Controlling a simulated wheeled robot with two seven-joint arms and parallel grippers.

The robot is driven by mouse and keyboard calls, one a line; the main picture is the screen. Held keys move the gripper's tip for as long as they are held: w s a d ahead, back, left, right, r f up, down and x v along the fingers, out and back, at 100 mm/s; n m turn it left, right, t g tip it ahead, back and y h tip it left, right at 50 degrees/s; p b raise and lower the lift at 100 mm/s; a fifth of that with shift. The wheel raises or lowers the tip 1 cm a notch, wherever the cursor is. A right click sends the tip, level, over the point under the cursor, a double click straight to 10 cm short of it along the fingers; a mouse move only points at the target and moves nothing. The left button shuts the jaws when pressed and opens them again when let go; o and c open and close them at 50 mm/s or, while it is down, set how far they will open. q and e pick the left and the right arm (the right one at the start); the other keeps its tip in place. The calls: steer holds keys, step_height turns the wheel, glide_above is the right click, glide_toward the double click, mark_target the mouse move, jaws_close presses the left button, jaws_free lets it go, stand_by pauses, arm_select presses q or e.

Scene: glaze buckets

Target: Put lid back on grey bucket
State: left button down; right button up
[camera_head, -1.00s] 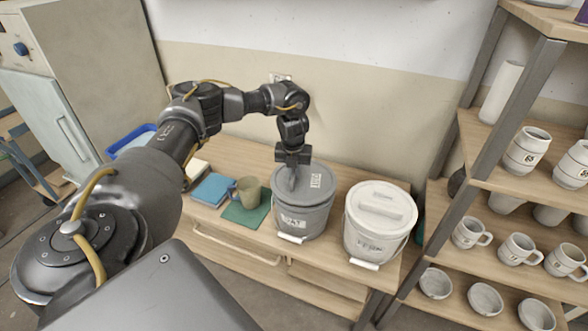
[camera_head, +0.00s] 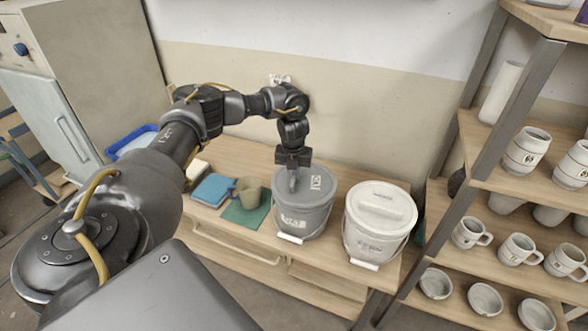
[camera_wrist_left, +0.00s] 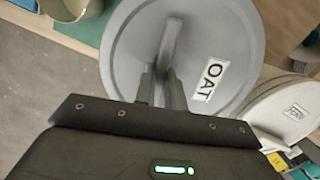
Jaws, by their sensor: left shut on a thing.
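The grey bucket (camera_head: 303,221) stands on the wooden cabinet top, left of the white bucket, with a label on its front. Its round grey lid (camera_head: 320,190) lies over its mouth, roughly level and centred. I cannot tell if the rim is fully seated. My left gripper (camera_head: 293,181) points down at the lid and is shut on its raised handle. In the left wrist view the lid (camera_wrist_left: 232,45) shows an "OAT" label beside the fingers (camera_wrist_left: 160,78); the lid hides the bucket's mouth. My right gripper is not in view.
A white bucket (camera_head: 372,236) with a lid stands close on the right. A mug (camera_head: 247,191) on a green mat (camera_head: 245,215) and a blue cloth or book (camera_head: 212,189) lie left. A shelf with pottery (camera_head: 524,152) stands at right; the wall is behind.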

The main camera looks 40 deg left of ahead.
arm_select(q)
steer(key=shift+f, duration=0.15)
stand_by(0.7)
steer(key=c, duration=1.4)
jaws_free()
steer(key=shift+o, duration=0.5)
steer(key=o, duration=0.4)
steer(key=shift+r+p, duration=3.35)
steer(key=shift+r, duration=0.2)
